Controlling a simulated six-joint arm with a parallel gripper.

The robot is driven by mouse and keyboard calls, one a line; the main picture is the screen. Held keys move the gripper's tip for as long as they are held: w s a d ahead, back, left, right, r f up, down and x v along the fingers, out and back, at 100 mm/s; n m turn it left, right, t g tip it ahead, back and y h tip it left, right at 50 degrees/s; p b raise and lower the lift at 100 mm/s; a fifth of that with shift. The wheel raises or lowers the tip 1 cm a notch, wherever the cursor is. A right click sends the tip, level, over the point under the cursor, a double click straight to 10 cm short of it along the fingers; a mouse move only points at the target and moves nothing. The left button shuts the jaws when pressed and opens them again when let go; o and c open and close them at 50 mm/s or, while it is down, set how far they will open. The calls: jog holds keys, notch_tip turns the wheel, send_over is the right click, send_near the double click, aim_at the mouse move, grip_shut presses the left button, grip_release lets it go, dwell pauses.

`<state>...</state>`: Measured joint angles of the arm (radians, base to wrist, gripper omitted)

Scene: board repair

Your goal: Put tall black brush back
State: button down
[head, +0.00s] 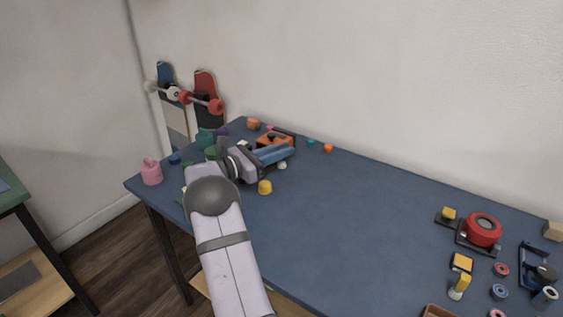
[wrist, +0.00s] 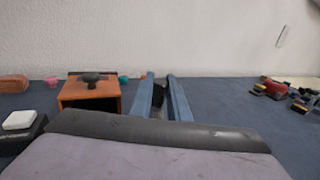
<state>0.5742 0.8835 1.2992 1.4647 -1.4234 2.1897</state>
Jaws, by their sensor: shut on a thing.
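My gripper (head: 288,151) reaches over the back left part of the blue table in the head view, beside an orange box. In the wrist view its two blue fingers (wrist: 161,80) stand a little apart, shut on a dark thing between them, which I take to be the tall black brush (wrist: 158,96). Only a small part of the brush shows there, and I cannot make it out in the head view. The orange box (wrist: 90,94) has an open dark front and a black piece on top. It stands just left of the fingers.
The blue table (head: 350,215) has clear room in its middle. A yellow piece (head: 265,187) lies near my wrist. Pink (head: 151,173) and green pieces crowd the left corner. A red wheel (head: 482,230) and several small parts lie at the right. Skateboards (head: 208,95) lean behind.

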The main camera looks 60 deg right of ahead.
aim_at(282, 161)
jog(key=shift+f, duration=1.8)
jog(key=shift+f, duration=0.2)
jog(key=c, duration=1.7)
grip_release()
jog(key=shift+r, duration=0.1)
jog(key=shift+r, duration=0.1)
jog(key=shift+b+v, duration=0.35)
jog(key=shift+v, duration=3.4)
